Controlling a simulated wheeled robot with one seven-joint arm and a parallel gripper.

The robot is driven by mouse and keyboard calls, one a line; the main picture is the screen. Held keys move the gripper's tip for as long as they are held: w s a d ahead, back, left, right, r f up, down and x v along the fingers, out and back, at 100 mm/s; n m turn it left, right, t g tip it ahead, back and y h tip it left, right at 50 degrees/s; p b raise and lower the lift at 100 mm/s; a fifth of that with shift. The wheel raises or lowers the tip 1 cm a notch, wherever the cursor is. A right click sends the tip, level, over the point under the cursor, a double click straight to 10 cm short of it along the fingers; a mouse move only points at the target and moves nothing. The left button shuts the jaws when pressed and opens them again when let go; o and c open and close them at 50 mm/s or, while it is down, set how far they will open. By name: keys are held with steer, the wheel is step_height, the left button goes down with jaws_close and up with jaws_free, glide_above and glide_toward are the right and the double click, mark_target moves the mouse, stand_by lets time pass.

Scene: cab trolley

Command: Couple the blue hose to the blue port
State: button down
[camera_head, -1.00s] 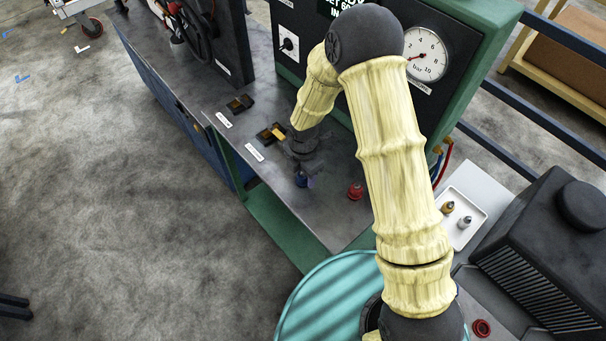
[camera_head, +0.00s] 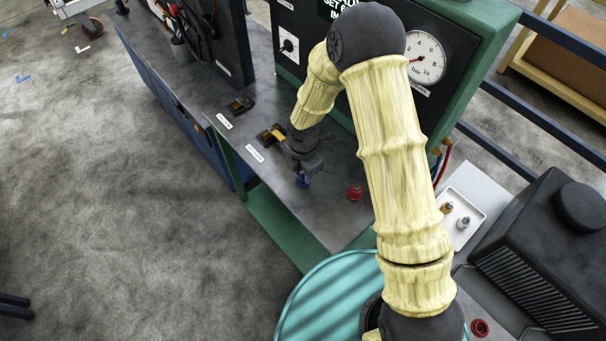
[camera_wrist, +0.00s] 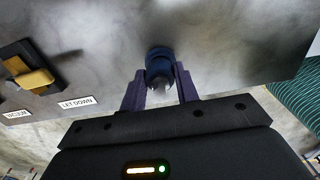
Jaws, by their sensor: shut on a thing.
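My gripper (camera_head: 303,174) reaches down to the steel deck near its front edge. In the wrist view its two dark fingers (camera_wrist: 160,82) stand on both sides of a short blue fitting (camera_wrist: 159,62) and are shut on it. The fitting's far end meets the deck or is close to it. A pale, shiny tip shows between the fingers. In the head view the blue fitting (camera_head: 303,182) shows just below the fingers. I cannot tell whether it is the hose end, the port, or both together. No hose is clearly seen running from it.
A red fitting (camera_head: 355,192) stands on the deck (camera_head: 325,215) to the right. Two latches with yellow parts (camera_head: 271,134) and labels lie left. A gauge panel (camera_head: 425,57) rises behind. Thin blue and red hoses (camera_head: 443,160) hang at its right edge, near a white tray (camera_head: 463,218).

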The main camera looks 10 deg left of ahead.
steer(key=shift+r+p, duration=1.95)
steer(key=shift+r, duration=0.6)
